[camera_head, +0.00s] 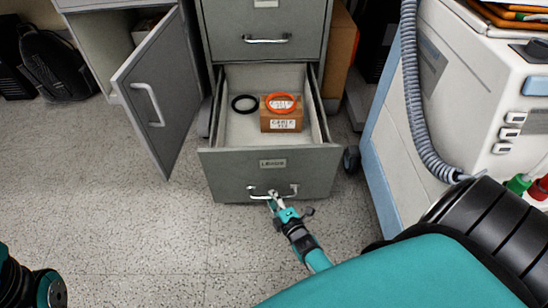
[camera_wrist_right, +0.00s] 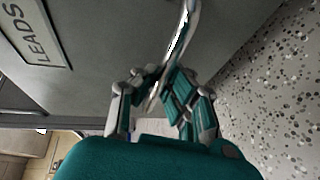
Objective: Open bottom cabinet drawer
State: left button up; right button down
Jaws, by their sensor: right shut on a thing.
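The bottom cabinet drawer (camera_head: 230,175) is grey with a label that reads LEADS in the right wrist view. It is pulled out well, and its inside shows from above. My right gripper (camera_head: 272,197) is shut on the drawer's silver bar handle (camera_head: 262,189). In the right wrist view the fingers (camera_wrist_right: 162,90) close around the handle (camera_wrist_right: 183,35). Inside the drawer lie a black ring (camera_head: 244,104) and a brown box (camera_head: 281,116) with an orange ring (camera_head: 282,102) on top. My left arm shows only in part at the lower left; its gripper is out of view.
An upper drawer (camera_head: 265,25) above is shut. A grey cabinet door (camera_head: 158,95) stands open to the left. A white machine (camera_head: 440,100) with a ribbed hose (camera_head: 415,95) stands close on the right. A black backpack (camera_head: 55,65) lies far left. The speckled floor (camera_head: 110,220) in front is clear.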

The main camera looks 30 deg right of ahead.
aim_at(268, 171)
jog(key=c, duration=1.4)
grip_release()
jog(key=shift+o, duration=0.2)
jog(key=shift+o, duration=0.2)
notch_tip(268, 171, up, 5)
jog(key=shift+r, duration=0.1)
jog(key=o, duration=0.8)
jog(key=r, duration=0.4)
jog(key=shift+w+d, duration=0.15)
jog(key=shift+w, duration=0.1)
jog(key=shift+r, duration=0.45)
jog(key=shift+d+r, duration=0.15)
jog(key=shift+r, duration=0.05)
jog(key=shift+c, duration=0.8)
jog(key=shift+s+r, duration=0.2)
jog(key=shift+r, duration=0.05)
jog(key=c, duration=0.7)
jog(key=shift+a+f, duration=0.2)
jog(key=shift+f, duration=0.2)
